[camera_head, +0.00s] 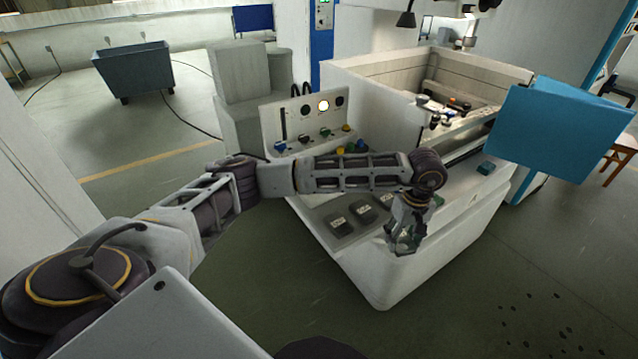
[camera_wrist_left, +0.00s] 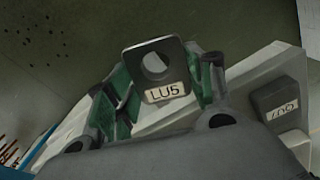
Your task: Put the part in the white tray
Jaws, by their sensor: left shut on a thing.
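My left gripper (camera_head: 403,243) hangs over the front edge of the white machine's ledge. In the left wrist view its green-padded fingers are shut on a dark square part (camera_wrist_left: 173,57) with a round hole and a pale label that seems to read LU5. The part is hard to make out between the fingers in the head view. Several dark labelled blocks, such as this one (camera_head: 340,222), sit on the ledge left of the gripper. One also shows in the left wrist view (camera_wrist_left: 270,97). I cannot make out a separate white tray. My right gripper is out of view.
The white machine (camera_head: 385,278) has a control panel (camera_head: 305,122) with knobs and a lit lamp behind my forearm. A blue door panel (camera_head: 548,128) stands out at its right. A grey wheeled bin (camera_head: 135,70) is at the back left. The front floor is clear.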

